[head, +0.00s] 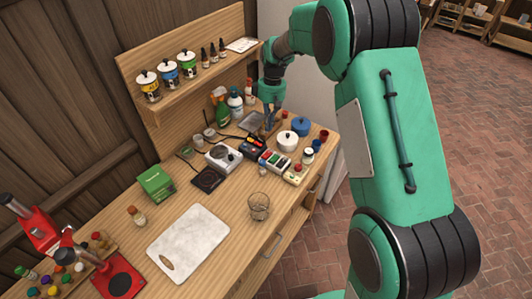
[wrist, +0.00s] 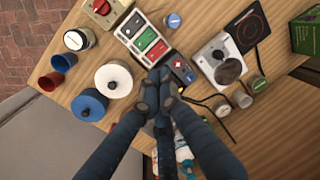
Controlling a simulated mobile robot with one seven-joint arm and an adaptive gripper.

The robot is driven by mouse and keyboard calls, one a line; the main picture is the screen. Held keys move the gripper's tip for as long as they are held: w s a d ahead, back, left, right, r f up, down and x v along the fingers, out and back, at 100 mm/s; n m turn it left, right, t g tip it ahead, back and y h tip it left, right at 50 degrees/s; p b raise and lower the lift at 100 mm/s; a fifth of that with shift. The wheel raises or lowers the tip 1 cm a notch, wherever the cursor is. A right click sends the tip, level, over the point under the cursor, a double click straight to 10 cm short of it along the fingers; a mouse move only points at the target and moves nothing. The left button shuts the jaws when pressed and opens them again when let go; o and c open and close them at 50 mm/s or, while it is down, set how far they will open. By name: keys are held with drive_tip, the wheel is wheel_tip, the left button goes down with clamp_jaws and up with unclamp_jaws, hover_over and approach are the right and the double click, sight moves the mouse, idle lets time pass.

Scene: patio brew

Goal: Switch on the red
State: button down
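A pale switch panel (wrist: 127,36) with red and green rockers lies below my gripper in the wrist view. It also shows in the head view (head: 274,161), at the right part of the workbench. The red rocker (wrist: 146,39) sits among the coloured ones; whether it is on or off is too small to tell. My gripper (wrist: 160,77) has its dark fingers together, with nothing visible between them. In the head view my gripper (head: 270,125) hangs behind the panel.
A black device with coloured buttons (head: 253,146) stands beside the panel, and a cream box with a red knob (head: 295,175) at its other end. White (head: 286,139) and blue (head: 301,126) lidded pots and a silver burner (head: 223,157) are close by. A white board (head: 188,242) lies farther left.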

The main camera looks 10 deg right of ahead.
sight(266, 156)
idle(0.4)
drive_tip(key=f, duration=0.4)
drive_tip(key=f+b, duration=0.1)
drive_tip(key=f, duration=0.4)
drive_tip(key=s+a+f, duration=0.1)
drive_tip(key=f, duration=0.3)
drive_tip(key=shift+s+a+f+b, duration=0.1)
drive_tip(key=shift+f+b, duration=0.2)
drive_tip(key=shift+b, duration=0.05)
drive_tip(key=shift+f, duration=0.15)
drive_tip(key=shift+s+a+f, duration=0.1)
drive_tip(key=shift+f, duration=0.25)
drive_tip(key=shift+w+d+r, duration=0.2)
drive_tip(key=shift+w+d, duration=0.35)
drive_tip(key=shift+w, duration=0.05)
